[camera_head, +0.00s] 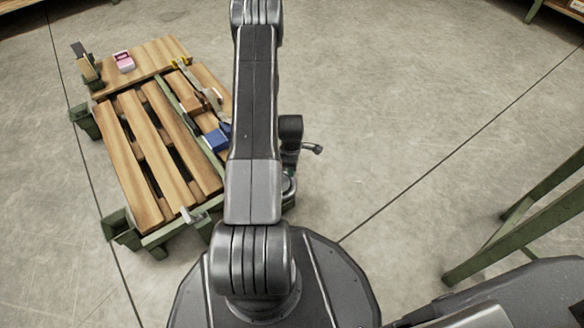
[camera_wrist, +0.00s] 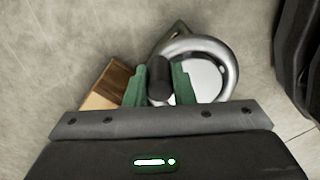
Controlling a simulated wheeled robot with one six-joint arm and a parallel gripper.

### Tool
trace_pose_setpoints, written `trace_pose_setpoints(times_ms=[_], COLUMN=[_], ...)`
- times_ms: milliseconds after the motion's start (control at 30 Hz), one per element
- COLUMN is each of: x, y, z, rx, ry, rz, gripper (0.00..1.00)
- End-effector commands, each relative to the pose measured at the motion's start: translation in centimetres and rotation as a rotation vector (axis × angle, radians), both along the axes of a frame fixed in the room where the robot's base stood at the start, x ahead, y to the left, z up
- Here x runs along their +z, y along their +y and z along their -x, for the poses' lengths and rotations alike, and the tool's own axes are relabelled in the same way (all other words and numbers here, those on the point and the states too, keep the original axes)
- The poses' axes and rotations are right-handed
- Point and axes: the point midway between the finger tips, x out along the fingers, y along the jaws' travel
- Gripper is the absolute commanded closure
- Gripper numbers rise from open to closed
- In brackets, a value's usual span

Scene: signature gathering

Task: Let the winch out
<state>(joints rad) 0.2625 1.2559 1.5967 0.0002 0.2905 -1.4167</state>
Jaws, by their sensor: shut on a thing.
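In the wrist view, the winch shows as a round silver wheel or drum (camera_wrist: 205,84) with a bright rim. A short black knob (camera_wrist: 159,88) stands in front of its left side. My gripper (camera_wrist: 158,78) is shut on this knob, with one green finger on each side. In the head view, my arm covers the right side of the slatted wooden pallet (camera_head: 128,133), and the gripper and winch are mostly hidden behind it.
A green frame (camera_head: 520,222) stands at the right. The concrete floor (camera_head: 400,110) between is clear.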

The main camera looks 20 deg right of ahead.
Motion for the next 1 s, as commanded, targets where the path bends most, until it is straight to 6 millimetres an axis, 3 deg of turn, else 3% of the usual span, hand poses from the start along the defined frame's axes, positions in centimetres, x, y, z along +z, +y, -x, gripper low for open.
trace_pose_setpoints(times_ms=[167, 200, 300, 667, 1000], x=[0.1, 0.1, 0.1, 0.9, 8.1], y=[0.1, 0.1, 0.1, 0.0, 0.1], z=[-0.3, -0.3, -0.2, -0.2, -0.3], rx=[0.003, 0.003, 0.002, 0.001, 0.002], ry=[-0.005, -0.006, -0.005, -0.003, -0.007], rz=[0.001, 0.002, 0.001, 0.001, 0.002], gripper=[1.00, 0.70, 0.56, 0.56, 0.56])
